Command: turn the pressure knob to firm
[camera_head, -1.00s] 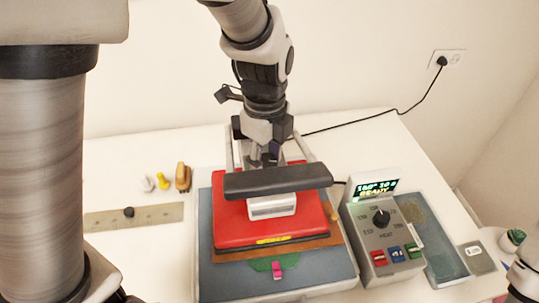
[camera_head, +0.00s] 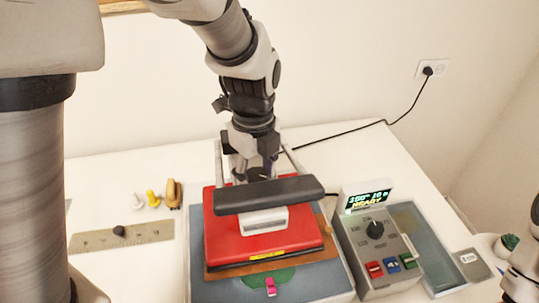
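The red heat press (camera_head: 265,241) stands on a grey base, with a dark padded handle bar (camera_head: 268,195) across its front. My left gripper (camera_head: 256,172) reaches down from above, just behind the handle bar at the top of the press. Its fingertips are hidden there, so I cannot tell whether it is open or what it touches. No pressure knob is visible; the spot under the gripper is covered. Part of my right arm shows at the right edge, with its fingers out of view.
A control box (camera_head: 352,262) with a black dial (camera_head: 375,229), coloured buttons and a lit display (camera_head: 367,200) reading READY stands right of the press. A grey tray (camera_head: 425,232) lies beyond it. A ruler (camera_head: 92,238) and small items lie left. A cord runs to the wall socket.

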